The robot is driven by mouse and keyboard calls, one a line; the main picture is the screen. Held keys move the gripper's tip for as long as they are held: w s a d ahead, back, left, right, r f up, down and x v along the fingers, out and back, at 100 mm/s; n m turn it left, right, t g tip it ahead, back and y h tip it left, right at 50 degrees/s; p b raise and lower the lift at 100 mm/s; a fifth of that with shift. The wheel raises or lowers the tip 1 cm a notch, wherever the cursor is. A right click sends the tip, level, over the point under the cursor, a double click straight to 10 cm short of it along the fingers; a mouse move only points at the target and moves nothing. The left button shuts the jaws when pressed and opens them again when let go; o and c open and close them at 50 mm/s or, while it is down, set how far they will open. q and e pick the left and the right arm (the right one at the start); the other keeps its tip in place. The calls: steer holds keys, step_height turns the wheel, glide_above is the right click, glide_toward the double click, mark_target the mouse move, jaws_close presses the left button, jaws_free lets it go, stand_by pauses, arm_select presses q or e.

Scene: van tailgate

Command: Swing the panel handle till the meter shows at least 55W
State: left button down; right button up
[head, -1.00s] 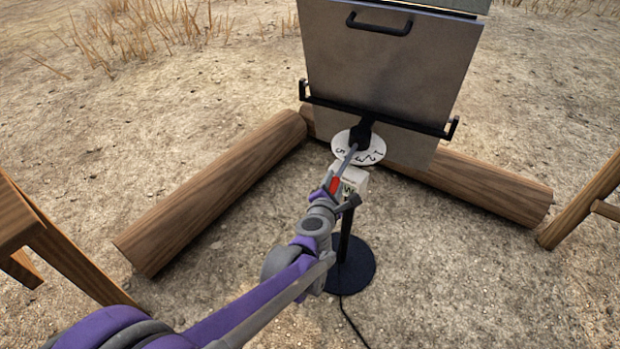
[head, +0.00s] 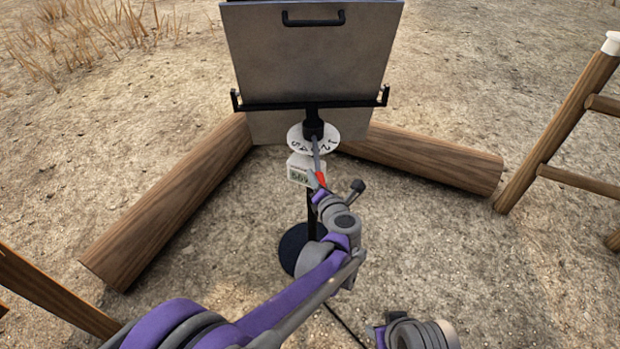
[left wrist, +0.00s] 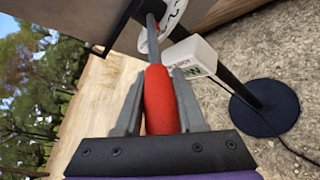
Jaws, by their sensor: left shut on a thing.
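The grey panel (head: 310,55) stands tilted on a black post, with a black bar along its lower edge. A white numbered dial (head: 328,139) sits below that bar. The panel handle is a grey rod with a red grip (left wrist: 160,100), reaching from the dial toward me. My left gripper (head: 318,184) is shut on the red grip; its fingers (left wrist: 158,80) lie either side of it in the left wrist view. The white meter (head: 301,170) sits beside the rod. Its display shows digits and a W, too small to read surely.
Wooden logs lie at left (head: 170,205) and right (head: 430,166) behind the stand. A round dark base (head: 292,250) holds the post, and a cable (head: 345,325) runs from it toward me. A wooden frame (head: 560,130) stands at right. Bare ground lies between.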

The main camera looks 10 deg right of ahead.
arm_select(q)
steer(key=shift+s+d+f, duration=0.15)
steer(key=shift+f, duration=0.05)
stand_by(0.3)
steer(key=c, duration=0.5)
jaws_free()
steer(key=shift+r, duration=0.1)
steer(key=p+v, duration=0.2)
steer(key=v, duration=0.8)
steer(key=shift+s, duration=0.35)
